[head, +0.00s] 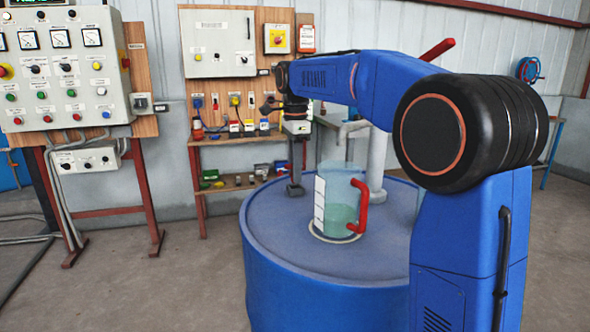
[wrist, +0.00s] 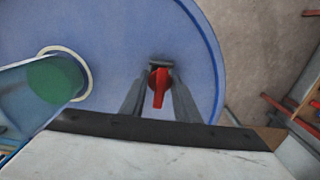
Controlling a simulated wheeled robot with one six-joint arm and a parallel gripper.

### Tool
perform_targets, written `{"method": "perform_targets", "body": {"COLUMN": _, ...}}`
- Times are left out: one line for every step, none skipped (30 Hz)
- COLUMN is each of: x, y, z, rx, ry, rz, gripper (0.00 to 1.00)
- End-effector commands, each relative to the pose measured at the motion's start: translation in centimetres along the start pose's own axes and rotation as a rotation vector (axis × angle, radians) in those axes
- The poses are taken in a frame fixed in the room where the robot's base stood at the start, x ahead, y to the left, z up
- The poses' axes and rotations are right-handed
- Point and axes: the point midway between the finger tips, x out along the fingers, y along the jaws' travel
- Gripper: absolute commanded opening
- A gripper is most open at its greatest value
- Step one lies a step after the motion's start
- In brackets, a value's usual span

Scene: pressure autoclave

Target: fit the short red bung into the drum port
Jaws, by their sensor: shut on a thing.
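The blue drum (head: 275,225) stands in the middle of the head view, and its lid also fills much of the wrist view (wrist: 115,90). My gripper (head: 295,190) points down over the far left part of the lid. In the wrist view my gripper (wrist: 160,72) is shut on the short red bung (wrist: 159,90), which shows between the fingers. In the head view the bung is hidden by the gripper. I cannot make out the drum port for sure, nor whether the bung touches the lid; a dark patch shows at the fingertips.
A clear jug (head: 340,195) with green liquid and a red handle stands on the lid, right of my gripper. It also shows in the wrist view (wrist: 50,82). A grey post (head: 377,150) rises behind it. A wooden workbench (head: 240,138) and a control panel (head: 65,75) stand behind.

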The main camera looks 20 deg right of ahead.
Motion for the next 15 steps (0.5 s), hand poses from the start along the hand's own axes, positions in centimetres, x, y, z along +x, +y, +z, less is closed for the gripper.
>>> {"method": "perform_targets", "body": {"x": 0.09, "y": 0.01, "z": 0.00, "rx": 0.000, "ry": 0.000, "rz": 0.000, "gripper": 0.07}}
{"method": "perform_targets", "body": {"x": 0.15, "y": 0.02, "z": 0.00, "rx": 0.000, "ry": 0.000, "rz": 0.001, "gripper": 0.07}}
{"method": "perform_targets", "body": {"x": 0.24, "y": 0.02, "z": -0.01, "rx": 0.000, "ry": 0.000, "rz": 0.001, "gripper": 0.07}}
{"method": "perform_targets", "body": {"x": 0.30, "y": 0.02, "z": -0.01, "rx": 0.000, "ry": 0.000, "rz": 0.001, "gripper": 0.07}}
{"method": "perform_targets", "body": {"x": 0.36, "y": 0.02, "z": -0.01, "rx": 0.000, "ry": 0.000, "rz": 0.001, "gripper": 0.07}}
{"method": "perform_targets", "body": {"x": 0.44, "y": 0.02, "z": -0.01, "rx": 0.000, "ry": 0.000, "rz": 0.001, "gripper": 0.07}}
{"method": "perform_targets", "body": {"x": 0.49, "y": 0.02, "z": 0.00, "rx": 0.000, "ry": 0.000, "rz": 0.001, "gripper": 0.07}}
{"method": "perform_targets", "body": {"x": 0.55, "y": 0.02, "z": 0.00, "rx": 0.000, "ry": 0.000, "rz": 0.001, "gripper": 0.07}}
{"method": "perform_targets", "body": {"x": 0.63, "y": 0.01, "z": 0.00, "rx": 0.000, "ry": 0.000, "rz": 0.001, "gripper": 0.07}}
{"method": "perform_targets", "body": {"x": 0.68, "y": 0.01, "z": 0.00, "rx": 0.000, "ry": 0.000, "rz": 0.000, "gripper": 0.07}}
{"method": "perform_targets", "body": {"x": 0.74, "y": 0.00, "z": 0.00, "rx": 0.000, "ry": 0.000, "rz": 0.000, "gripper": 0.07}}
{"method": "perform_targets", "body": {"x": 0.82, "y": 0.00, "z": 0.00, "rx": 0.000, "ry": 0.000, "rz": 0.000, "gripper": 0.07}}
{"method": "perform_targets", "body": {"x": 0.87, "y": -0.01, "z": 0.00, "rx": 0.000, "ry": 0.000, "rz": 0.000, "gripper": 0.07}}
{"method": "perform_targets", "body": {"x": 0.93, "y": -0.01, "z": 0.00, "rx": 0.000, "ry": 0.000, "rz": 0.000, "gripper": 0.07}}
{"method": "perform_targets", "body": {"x": 1.01, "y": -0.01, "z": 0.00, "rx": 0.000, "ry": 0.000, "rz": -0.001, "gripper": 0.07}}
